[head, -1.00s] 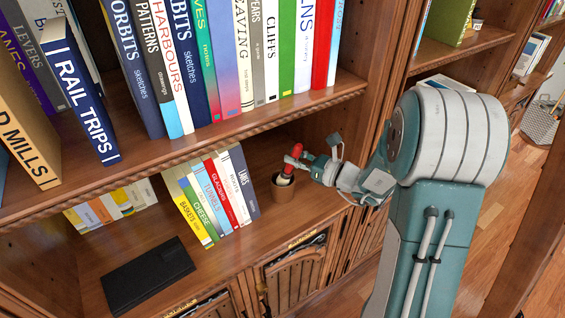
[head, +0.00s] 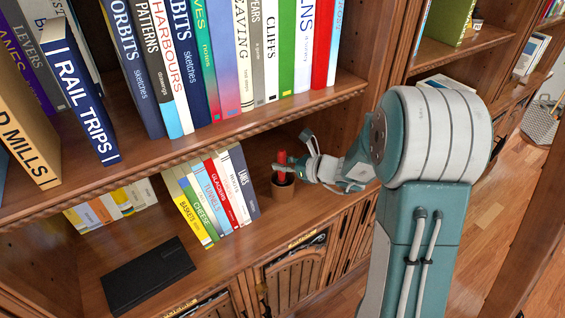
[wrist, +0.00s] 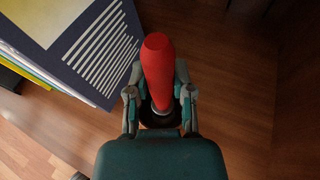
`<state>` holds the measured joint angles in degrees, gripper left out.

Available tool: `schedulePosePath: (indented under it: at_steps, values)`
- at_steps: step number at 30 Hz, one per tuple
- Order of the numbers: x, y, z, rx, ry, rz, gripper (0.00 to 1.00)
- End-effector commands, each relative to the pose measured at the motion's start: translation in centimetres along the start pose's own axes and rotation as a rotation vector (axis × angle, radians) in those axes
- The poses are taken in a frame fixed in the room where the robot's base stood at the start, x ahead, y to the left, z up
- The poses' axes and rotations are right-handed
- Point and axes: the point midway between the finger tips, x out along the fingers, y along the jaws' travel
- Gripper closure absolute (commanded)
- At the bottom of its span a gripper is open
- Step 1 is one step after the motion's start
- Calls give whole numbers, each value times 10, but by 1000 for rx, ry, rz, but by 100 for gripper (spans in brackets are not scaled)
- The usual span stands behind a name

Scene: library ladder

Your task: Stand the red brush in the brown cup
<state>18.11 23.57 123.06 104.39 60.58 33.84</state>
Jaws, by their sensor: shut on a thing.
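The brown cup (head: 283,190) stands on the lower shelf, just right of a row of leaning books. The red brush (head: 281,158) is upright, its red handle end up and its lower part inside the cup's mouth. My gripper (head: 284,170) reaches in from the right and is shut on the brush just above the cup's rim. In the wrist view the red brush (wrist: 158,70) stands between the fingers, and the dark cup opening shows partly below it. Whether the brush touches the cup's bottom is hidden.
Leaning books (head: 215,195) stand close to the left of the cup. A black flat case (head: 147,275) lies at the shelf's front left. The upper shelf edge (head: 200,142) runs above, with a full row of books. The shelf right of the cup is mostly clear.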

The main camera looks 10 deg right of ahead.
Motion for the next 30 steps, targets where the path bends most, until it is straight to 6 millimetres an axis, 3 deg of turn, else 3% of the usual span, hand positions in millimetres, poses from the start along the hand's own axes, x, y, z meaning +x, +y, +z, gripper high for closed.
schedulePosePath:
  at_steps: [8,9,11,12,24,30]
  values:
    - [0,0,-1,0,-2,0,100]
    - [0,0,-2,0,-2,0,66]
    - [0,0,-2,0,-2,0,39]
    - [0,0,-1,-1,-2,0,36]
    - [-1,0,1,-1,-3,-1,36]
    - [-33,-1,1,0,-4,-6,36]
